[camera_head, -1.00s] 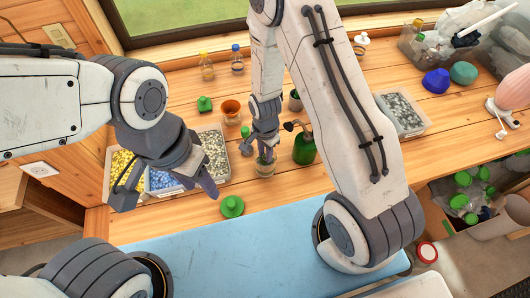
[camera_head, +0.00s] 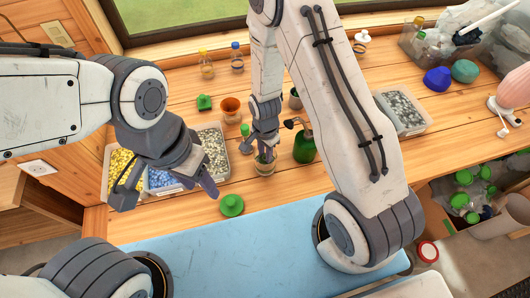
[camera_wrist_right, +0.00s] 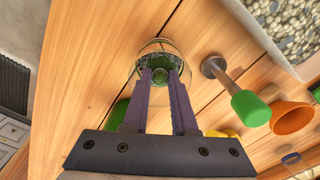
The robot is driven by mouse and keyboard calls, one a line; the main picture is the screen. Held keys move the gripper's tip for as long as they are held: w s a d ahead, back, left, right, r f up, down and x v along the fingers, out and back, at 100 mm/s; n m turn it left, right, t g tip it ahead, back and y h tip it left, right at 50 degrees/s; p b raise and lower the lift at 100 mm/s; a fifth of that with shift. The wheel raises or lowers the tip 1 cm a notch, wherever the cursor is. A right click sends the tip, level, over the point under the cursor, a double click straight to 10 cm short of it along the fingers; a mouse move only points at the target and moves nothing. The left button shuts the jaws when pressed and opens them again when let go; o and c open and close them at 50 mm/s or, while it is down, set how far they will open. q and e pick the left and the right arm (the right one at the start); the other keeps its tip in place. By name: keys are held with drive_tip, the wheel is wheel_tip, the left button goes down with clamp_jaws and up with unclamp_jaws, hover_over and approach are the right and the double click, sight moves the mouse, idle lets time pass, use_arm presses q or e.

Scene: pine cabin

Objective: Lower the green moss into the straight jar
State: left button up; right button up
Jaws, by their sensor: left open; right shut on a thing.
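The straight jar (camera_head: 264,169) is clear glass and stands upright on the wooden bench. In the right wrist view the jar (camera_wrist_right: 160,46) is seen from above, with dark grainy material inside. My right gripper (camera_wrist_right: 160,78) points down at its mouth, fingertips at or within the rim; the exact depth is unclear. It is shut on the green moss (camera_wrist_right: 160,75), a small round clump between the fingertips. In the head view the right gripper (camera_head: 264,154) hides most of the moss. My left gripper (camera_head: 166,191) is open and empty, over the trays at the left.
A green-handled tamper (camera_wrist_right: 248,107) stands close beside the jar. A dark green bottle (camera_head: 304,148) stands close right of the jar. A green lid-like piece (camera_head: 232,206) lies near the front edge. A gravel tray (camera_head: 226,172) is left.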

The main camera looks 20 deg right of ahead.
drive_tip(key=shift+f+b, duration=0.65)
drive_tip(key=shift+f, duration=0.2)
idle(0.4)
drive_tip(key=o, duration=0.4)
drive_tip(key=shift+r, duration=0.15)
drive_tip(key=shift+r+p, duration=3)
drive_tip(key=shift+r, duration=0.65)
